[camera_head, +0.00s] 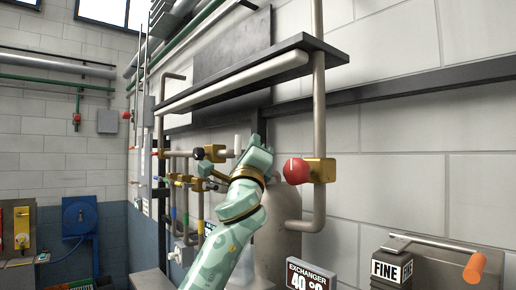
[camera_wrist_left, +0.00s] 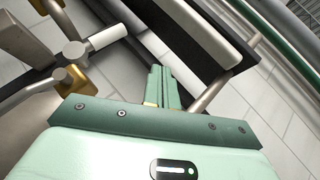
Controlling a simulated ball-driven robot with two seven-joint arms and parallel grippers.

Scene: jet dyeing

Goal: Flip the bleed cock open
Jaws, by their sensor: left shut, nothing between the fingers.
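My left gripper (camera_head: 256,140) is shut and empty, raised in front of the pipework below the dark shelf. Its closed fingers also show in the left wrist view (camera_wrist_left: 164,85), touching nothing that I can make out. Just left of it is a brass valve (camera_head: 213,153) with a black knob on a horizontal pipe. A small pale upright piece (camera_head: 238,144) stands beside the gripper. The wrist view shows a brass fitting (camera_wrist_left: 70,82) with a grey round-ended bar (camera_wrist_left: 76,53) left of the fingers. I cannot tell for certain which fitting is the bleed cock. My right gripper is out of view.
A brass valve with a red round knob (camera_head: 296,171) sits right of my arm on a vertical pipe (camera_head: 319,110). The dark shelf (camera_head: 250,72) juts out above.

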